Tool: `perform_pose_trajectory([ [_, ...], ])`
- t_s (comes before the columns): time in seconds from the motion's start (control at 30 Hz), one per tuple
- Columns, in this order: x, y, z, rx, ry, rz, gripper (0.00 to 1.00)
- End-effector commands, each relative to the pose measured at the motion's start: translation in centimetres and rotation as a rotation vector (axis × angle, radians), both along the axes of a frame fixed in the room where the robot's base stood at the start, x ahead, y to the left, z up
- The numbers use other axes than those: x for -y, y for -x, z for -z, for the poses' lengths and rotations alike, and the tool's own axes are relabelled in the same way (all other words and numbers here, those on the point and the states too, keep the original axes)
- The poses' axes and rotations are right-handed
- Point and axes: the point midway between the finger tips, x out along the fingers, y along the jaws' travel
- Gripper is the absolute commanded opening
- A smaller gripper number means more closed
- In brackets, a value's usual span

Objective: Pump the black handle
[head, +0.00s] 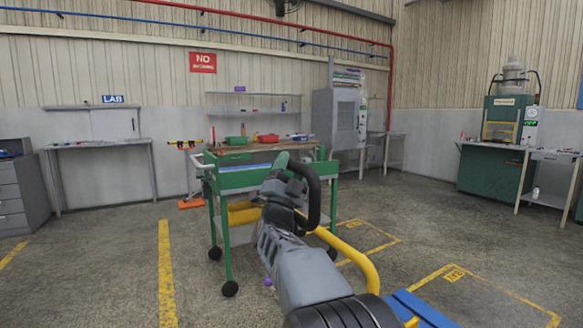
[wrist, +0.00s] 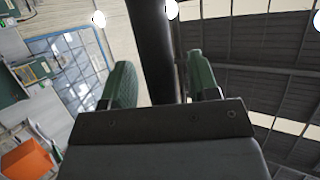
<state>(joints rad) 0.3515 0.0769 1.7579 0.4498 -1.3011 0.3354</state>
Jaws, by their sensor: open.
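A thick black curved bar (head: 315,190), which looks like the black handle, bends beside the end of my arm in the head view. In the wrist view the black bar (wrist: 152,45) runs between the two green fingers of my gripper (wrist: 160,80). The fingers are apart, with gaps showing between the bar and each of them. In the head view my gripper (head: 283,160) shows a green fingertip by the upper end of the bar. My wrist and palm hide part of the bar, and I cannot tell where it is mounted.
A green wheeled cart (head: 226,182) stands just beyond my gripper. A bent yellow tube (head: 362,262) and a blue flat part (head: 422,308) lie right of my arm. A green machine (head: 490,170) stands at the far right. The floor at left is clear.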

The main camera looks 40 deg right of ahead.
Motion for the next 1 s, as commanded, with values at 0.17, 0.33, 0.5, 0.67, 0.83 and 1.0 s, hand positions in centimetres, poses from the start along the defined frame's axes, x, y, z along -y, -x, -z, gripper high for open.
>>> perform_pose_trajectory([
  [0.17, 0.0, 0.0, 0.02, 0.0, 0.0, 0.0, 0.52],
  [0.33, -0.02, 0.0, 0.03, 0.0, 0.0, 0.0, 0.36],
  [0.5, -0.02, -0.01, 0.04, 0.0, 0.0, 0.0, 0.19],
  [0.67, -0.02, -0.01, 0.04, 0.0, 0.0, 0.0, 0.04],
  [0.83, -0.03, -0.01, 0.03, 0.0, 0.0, 0.0, 0.0],
  [1.0, -0.35, -0.23, 0.11, -0.002, 0.006, 0.003, 0.0],
])
